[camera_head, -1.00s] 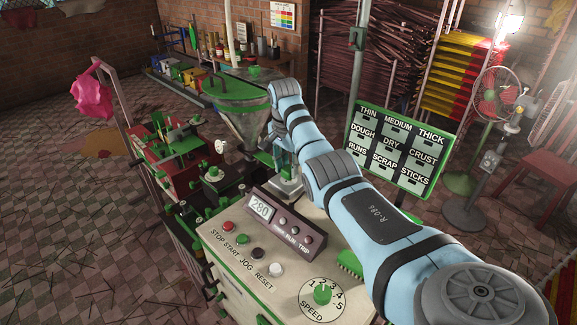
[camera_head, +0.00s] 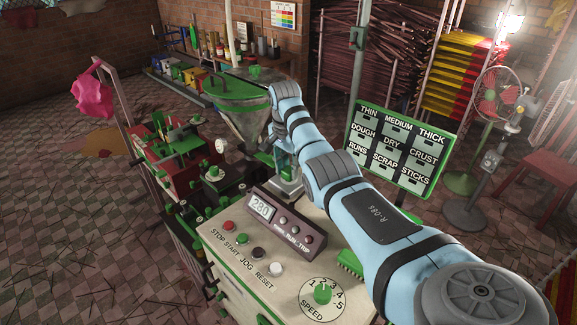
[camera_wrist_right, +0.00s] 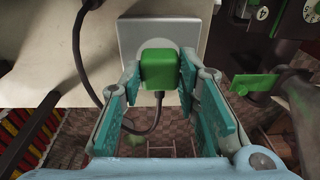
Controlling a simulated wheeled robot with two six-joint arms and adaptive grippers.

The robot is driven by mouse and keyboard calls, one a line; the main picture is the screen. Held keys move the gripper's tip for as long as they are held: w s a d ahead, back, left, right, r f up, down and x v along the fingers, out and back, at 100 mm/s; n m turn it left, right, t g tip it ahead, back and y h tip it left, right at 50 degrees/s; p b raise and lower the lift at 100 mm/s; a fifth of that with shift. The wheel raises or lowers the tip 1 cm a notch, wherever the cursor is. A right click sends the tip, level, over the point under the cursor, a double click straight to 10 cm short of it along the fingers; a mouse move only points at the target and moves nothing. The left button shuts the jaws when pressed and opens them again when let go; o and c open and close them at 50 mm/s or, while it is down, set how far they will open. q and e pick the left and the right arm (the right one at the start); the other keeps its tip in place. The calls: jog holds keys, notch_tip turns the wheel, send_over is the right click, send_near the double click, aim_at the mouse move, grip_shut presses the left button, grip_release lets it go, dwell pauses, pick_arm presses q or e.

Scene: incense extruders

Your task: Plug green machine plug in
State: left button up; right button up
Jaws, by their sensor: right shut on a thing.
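The green plug (camera_wrist_right: 158,70) is between the teal fingers of my right gripper (camera_wrist_right: 160,82) in the right wrist view, and the gripper is shut on it. The plug's far end meets a round pale socket (camera_wrist_right: 172,46) on a grey-white plate (camera_wrist_right: 136,36). I cannot tell how deep it sits. A dark cable (camera_wrist_right: 148,129) leaves the plug's near end and loops left and up. In the head view my right gripper (camera_head: 286,168) is beside the green-topped machine (camera_head: 241,88), and the plug is too small to make out. My left gripper is not in view.
A cream control box (camera_head: 240,238) with buttons and a speed dial stands in front. A green-framed sign (camera_head: 402,150) is right of my arm. A red machine (camera_head: 165,150) is at left. A bench with bottles and stacked racks stand behind. The left floor is mostly open.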

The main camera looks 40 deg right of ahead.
jog(key=shift+f, duration=0.3)
jog(key=o, duration=1.2)
jog(key=shift+c, duration=0.2)
jog(key=r, duration=0.5)
jog(key=a+r, duration=0.1)
jog(key=r, duration=0.1)
jog(key=shift+s+r, duration=0.2)
jog(key=shift+r, duration=0.1)
jog(key=shift+d, duration=0.1)
jog(key=shift+f, duration=0.1)
